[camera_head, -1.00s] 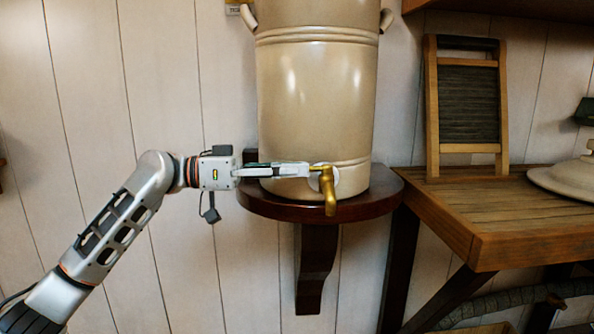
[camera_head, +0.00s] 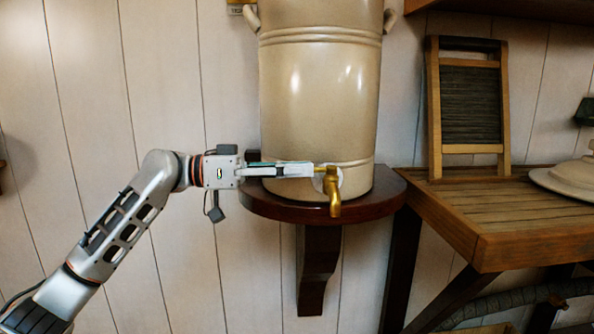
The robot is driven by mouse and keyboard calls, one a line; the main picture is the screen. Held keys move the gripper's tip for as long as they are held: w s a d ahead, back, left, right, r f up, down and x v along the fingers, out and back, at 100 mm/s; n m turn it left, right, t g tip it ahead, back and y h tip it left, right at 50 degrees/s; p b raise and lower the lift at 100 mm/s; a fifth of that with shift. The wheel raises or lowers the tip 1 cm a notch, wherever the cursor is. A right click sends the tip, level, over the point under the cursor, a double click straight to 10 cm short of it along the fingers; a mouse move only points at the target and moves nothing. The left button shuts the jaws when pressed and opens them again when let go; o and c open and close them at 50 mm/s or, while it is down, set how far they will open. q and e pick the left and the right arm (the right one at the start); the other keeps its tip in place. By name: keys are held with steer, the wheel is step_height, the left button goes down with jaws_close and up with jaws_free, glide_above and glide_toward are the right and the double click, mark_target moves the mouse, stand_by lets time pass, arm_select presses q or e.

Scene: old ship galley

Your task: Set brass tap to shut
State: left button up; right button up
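The brass tap (camera_head: 333,192) sits low on the front of a large cream stoneware crock (camera_head: 318,100), with its spout pointing down. A short brass part at the top left of the tap, which looks like its handle, points left toward my gripper. My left gripper (camera_head: 312,170) reaches in level from the left, across the lower front of the crock. Its fingertips are right beside this brass part; I cannot tell whether they touch it. The fingers show nearly edge-on, so their opening is not clear. My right gripper is not in view.
The crock stands on a dark rounded wall shelf (camera_head: 375,203) with a bracket below. To the right, a slatted wooden counter (camera_head: 490,215) holds a washboard (camera_head: 470,105) and a pale lid-like object (camera_head: 565,180).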

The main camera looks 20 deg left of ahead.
arm_select(q)
steer(key=shift+s+a+f, duration=0.15)
steer(key=shift+s+a, duration=0.05)
steer(key=shift+a, duration=0.25)
steer(key=v, duration=1.1)
